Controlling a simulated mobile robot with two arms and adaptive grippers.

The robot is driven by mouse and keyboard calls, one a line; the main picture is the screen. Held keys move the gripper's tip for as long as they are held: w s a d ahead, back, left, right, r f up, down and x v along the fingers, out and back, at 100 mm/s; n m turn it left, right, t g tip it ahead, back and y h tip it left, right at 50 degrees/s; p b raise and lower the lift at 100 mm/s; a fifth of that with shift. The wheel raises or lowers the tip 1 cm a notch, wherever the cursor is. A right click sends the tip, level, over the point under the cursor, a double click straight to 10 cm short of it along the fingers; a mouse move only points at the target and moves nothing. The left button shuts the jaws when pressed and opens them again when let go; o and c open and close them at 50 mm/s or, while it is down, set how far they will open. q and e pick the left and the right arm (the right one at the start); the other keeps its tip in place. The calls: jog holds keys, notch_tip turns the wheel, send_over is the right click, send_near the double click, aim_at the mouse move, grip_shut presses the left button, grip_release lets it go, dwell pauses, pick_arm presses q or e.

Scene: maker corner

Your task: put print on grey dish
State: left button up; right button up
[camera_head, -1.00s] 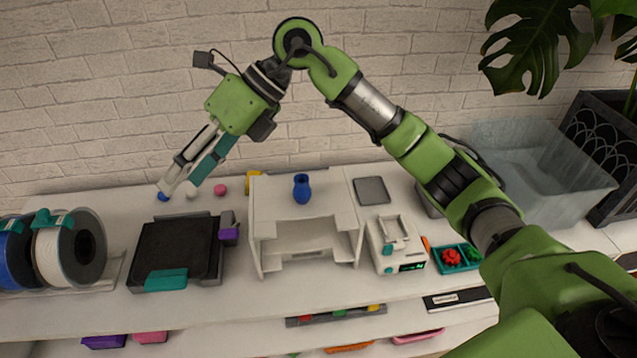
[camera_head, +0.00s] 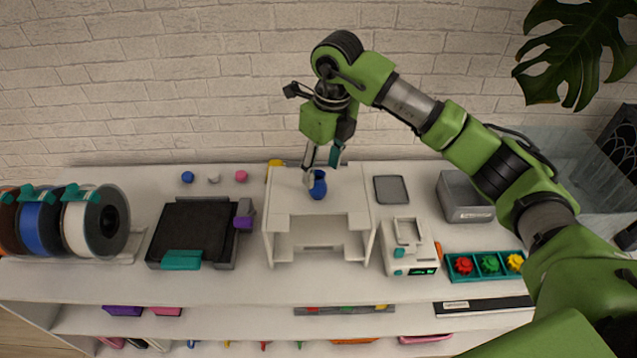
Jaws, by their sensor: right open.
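A small blue vase-shaped print (camera_head: 319,187) stands upright on top of the white printer frame (camera_head: 343,192). My right gripper (camera_head: 320,168) points down at the print with its fingers apart. One finger is at the print's left side and the other is near its upper right; I cannot tell whether either touches it. The flat grey dish (camera_head: 391,189) lies empty on the tabletop just right of the frame. My left gripper is out of view.
A deeper grey bin (camera_head: 465,200) stands right of the dish. A white device (camera_head: 409,247) with a green display is in front of the dish. A black plate (camera_head: 194,232), small balls and filament spools (camera_head: 96,222) are to the left.

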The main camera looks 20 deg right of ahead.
aim_at(318, 178)
jog(key=shift+a+f+p, duration=0.1)
jog(key=shift+f+p, duration=0.15)
jog(key=shift+p, duration=0.1)
jog(key=f+p, duration=0.1)
jog(key=w+f+p, duration=0.1)
jog(key=f, duration=0.1)
jog(key=shift+a+f, duration=0.2)
jog(key=shift+f, duration=0.1)
jog(key=shift+w+f, duration=0.1)
jog(key=shift+f, duration=0.4)
jog(key=c, duration=1)
jog(key=shift+o, duration=0.2)
